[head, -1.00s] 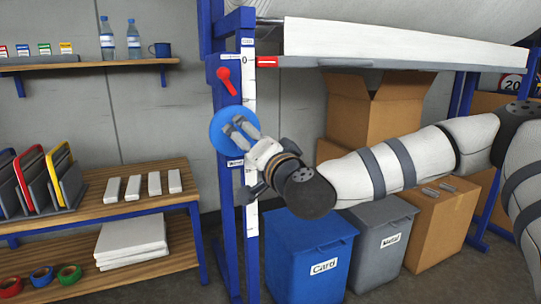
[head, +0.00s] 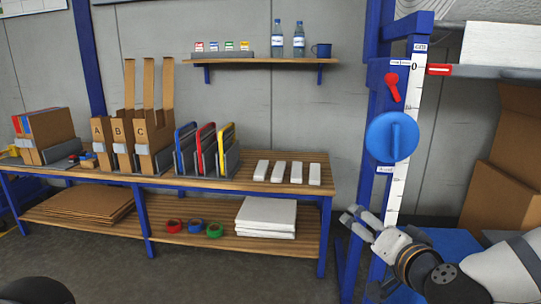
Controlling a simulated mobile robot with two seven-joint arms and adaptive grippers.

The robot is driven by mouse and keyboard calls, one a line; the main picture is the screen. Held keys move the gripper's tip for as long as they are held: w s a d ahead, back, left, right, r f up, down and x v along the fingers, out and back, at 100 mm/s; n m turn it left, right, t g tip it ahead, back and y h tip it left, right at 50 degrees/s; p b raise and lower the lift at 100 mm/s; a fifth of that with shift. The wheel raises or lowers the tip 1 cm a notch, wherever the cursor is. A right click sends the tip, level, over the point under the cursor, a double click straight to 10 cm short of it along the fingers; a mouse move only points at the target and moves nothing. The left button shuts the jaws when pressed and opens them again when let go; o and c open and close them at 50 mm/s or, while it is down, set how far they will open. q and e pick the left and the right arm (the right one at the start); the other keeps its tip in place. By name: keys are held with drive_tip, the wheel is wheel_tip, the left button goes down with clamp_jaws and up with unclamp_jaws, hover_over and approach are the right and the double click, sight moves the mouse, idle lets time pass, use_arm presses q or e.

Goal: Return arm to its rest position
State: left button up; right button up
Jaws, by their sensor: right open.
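My right gripper (head: 362,222) is in the lower right of the head view, at the end of my right arm (head: 500,270), which comes in from the right edge. Its fingers point up and left, apart and empty. They are in front of the lower part of the blue post, below the round blue knob (head: 392,137), and appear clear of it. A dark rounded part at the bottom left edge may belong to my left arm; the left gripper does not show.
The blue post carries a white scale (head: 404,150) and a red lever (head: 392,87). A wooden workbench (head: 225,183) with folders and white blocks stands left. A blue bin (head: 452,243) and cardboard boxes (head: 497,200) are behind my right arm. Grey floor is open in front of the bench.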

drive_tip(key=s+a+f+n+g+y+p, duration=0.1)
drive_tip(key=s+a+f+n+g, duration=0.2)
drive_tip(key=s+f, duration=0.6)
drive_tip(key=s+a+f+n+g+y, duration=0.1)
drive_tip(key=s+a+f+g, duration=0.3)
drive_tip(key=s+f, duration=0.5)
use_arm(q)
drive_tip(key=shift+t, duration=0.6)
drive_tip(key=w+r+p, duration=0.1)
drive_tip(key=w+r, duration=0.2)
use_arm(e)
drive_tip(key=s+d+f+n+g, duration=0.1)
drive_tip(key=s+f+g, duration=0.2)
drive_tip(key=s, duration=0.6)
drive_tip(key=s+d+f+n+g+h, duration=0.1)
drive_tip(key=s+d+f+g, duration=0.1)
drive_tip(key=s, duration=0.8)
drive_tip(key=s+d+f+n+g+h, duration=0.1)
drive_tip(key=s+d+f+n+g, duration=0.1)
drive_tip(key=s, duration=0.8)
drive_tip(key=f+g, duration=0.1)
drive_tip(key=g, duration=0.1)
drive_tip(key=shift+d+f+g, duration=0.15)
drive_tip(key=shift+f+g, duration=0.15)
drive_tip(key=shift+f, duration=0.1)
drive_tip(key=shift+c, duration=0.5)
